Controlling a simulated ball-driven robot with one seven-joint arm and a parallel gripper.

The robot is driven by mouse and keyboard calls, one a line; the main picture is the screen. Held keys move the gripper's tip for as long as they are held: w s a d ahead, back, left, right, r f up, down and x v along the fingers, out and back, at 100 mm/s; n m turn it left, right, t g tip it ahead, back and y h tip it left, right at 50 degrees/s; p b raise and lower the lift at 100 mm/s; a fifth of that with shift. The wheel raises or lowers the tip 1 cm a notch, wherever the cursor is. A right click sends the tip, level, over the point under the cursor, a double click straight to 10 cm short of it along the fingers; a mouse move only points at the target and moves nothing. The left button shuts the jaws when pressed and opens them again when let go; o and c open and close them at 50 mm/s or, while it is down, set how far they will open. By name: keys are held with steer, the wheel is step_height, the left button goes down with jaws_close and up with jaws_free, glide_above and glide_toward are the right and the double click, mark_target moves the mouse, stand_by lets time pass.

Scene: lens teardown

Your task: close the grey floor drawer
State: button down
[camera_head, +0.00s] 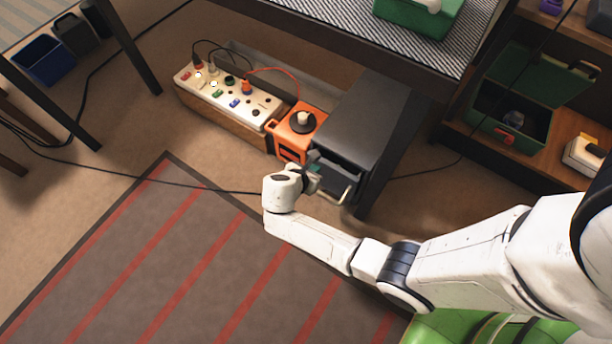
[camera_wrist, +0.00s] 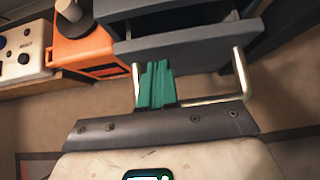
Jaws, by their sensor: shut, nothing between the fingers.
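The grey floor drawer unit (camera_head: 365,120) stands on the floor under the bench. Its drawer (camera_head: 338,184) sticks out partway at the front, mostly behind my gripper. In the wrist view the drawer front (camera_wrist: 200,45) spans the upper middle, with a dark gap between it and the cabinet top. A pale metal bar handle (camera_wrist: 241,75) projects from the drawer front toward me. My gripper (camera_wrist: 156,72) is shut and empty, its teal fingers together at the left part of the handle, close to the drawer front. I cannot tell whether they touch it. My gripper also shows in the head view (camera_head: 316,170).
An orange box (camera_head: 297,130) with a black knob stands just left of the drawer unit. A white panel (camera_head: 228,92) with plugs and cables lies beyond it. A shelf with a green case (camera_head: 510,125) is at right. A striped rug (camera_head: 190,260) covers open floor in front.

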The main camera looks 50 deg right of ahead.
mark_target(324, 160)
steer(key=shift+d, duration=0.8)
steer(key=shift+d+r+p, duration=0.2)
steer(key=shift+d+p, duration=0.25)
steer(key=shift+d, duration=0.4)
steer(key=shift+d+f, duration=0.2)
steer(key=shift+d, duration=0.25)
